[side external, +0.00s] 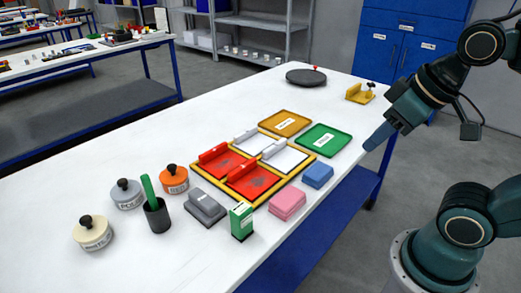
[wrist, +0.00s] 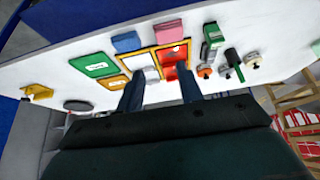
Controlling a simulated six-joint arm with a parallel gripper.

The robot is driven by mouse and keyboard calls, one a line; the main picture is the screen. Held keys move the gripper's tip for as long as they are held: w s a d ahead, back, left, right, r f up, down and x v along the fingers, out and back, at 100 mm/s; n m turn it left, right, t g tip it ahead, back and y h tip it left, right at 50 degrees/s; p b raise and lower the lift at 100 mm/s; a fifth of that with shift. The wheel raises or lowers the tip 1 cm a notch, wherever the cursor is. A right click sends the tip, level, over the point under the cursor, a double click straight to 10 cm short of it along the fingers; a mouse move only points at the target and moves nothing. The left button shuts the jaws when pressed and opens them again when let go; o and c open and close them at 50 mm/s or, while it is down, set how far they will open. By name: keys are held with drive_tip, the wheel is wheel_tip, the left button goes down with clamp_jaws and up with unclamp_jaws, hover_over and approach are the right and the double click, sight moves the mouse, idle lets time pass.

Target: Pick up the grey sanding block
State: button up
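The grey sanding block (side external: 206,207) lies on the white table in the side view, between the black cup and the yellow-framed tray. In the wrist view it is too small and crowded to pick out surely. My gripper (side external: 372,143) is in the air by the table's right edge, well to the right of the grey block and above table height. In the wrist view its two fingers (wrist: 160,68) stand apart with nothing held between them, so it is open.
A green box (side external: 241,221) stands close to the block's right, and a black cup (side external: 157,215) with a green stick close to its left. Pink (side external: 287,204) and blue (side external: 318,174) blocks lie along the near edge. A yellow-framed tray (side external: 262,197) holds red and white parts. Lidded pots (side external: 93,233) stand left.

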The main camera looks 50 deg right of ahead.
drive_tip(key=o, duration=1.4)
